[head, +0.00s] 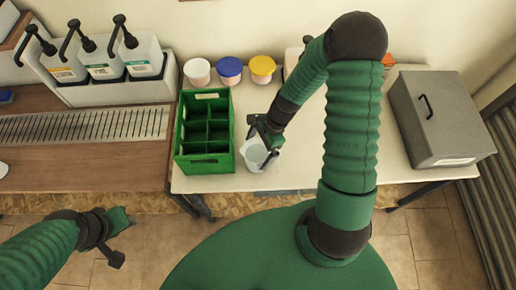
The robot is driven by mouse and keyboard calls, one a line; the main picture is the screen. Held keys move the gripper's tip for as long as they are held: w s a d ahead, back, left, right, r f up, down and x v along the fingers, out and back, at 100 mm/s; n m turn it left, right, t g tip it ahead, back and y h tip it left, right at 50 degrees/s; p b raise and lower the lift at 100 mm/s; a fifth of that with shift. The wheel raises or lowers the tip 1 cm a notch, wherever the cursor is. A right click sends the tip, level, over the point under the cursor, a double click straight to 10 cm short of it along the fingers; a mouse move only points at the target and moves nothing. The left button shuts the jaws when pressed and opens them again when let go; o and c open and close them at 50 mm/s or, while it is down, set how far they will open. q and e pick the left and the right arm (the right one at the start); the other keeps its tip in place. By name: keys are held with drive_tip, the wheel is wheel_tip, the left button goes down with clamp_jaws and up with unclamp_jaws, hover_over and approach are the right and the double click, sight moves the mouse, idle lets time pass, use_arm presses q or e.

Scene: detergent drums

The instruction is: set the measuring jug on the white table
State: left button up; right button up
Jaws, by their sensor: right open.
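The measuring jug (255,157) is a whitish, translucent vessel near the front edge of the white table (320,172), just right of the green crate. It appears to stand on the tabletop. My right gripper (267,146) is open at the jug's upper rim, with its fingers over the jug and hiding part of it. I cannot tell whether the fingers touch it.
A green divided crate (183,163) stands left of the jug. Tubs with white (197,72), blue (230,70) and yellow (262,69) lids line the back. A grey lidded box (438,118) is at the right. Pump bottles (104,62) stand over the wooden counter (120,165).

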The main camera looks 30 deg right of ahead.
drive_tip(key=w+v, duration=0.1)
drive_tip(key=v, duration=1)
drive_tip(key=s+a+r+n+t+h, duration=0.1)
drive_tip(key=a+n, duration=0.3)
drive_tip(key=n, duration=0.6)
drive_tip(key=s+a+r+n+t+h, duration=0.1)
drive_tip(key=s+a+r+n+h, duration=0.2)
drive_tip(key=n, duration=0.7)
drive_tip(key=shift+s+a+r+p, duration=0.25)
drive_tip(key=shift+s+a+p, duration=0.1)
drive_tip(key=shift+a, duration=0.75)
drive_tip(key=shift+d, duration=0.25)
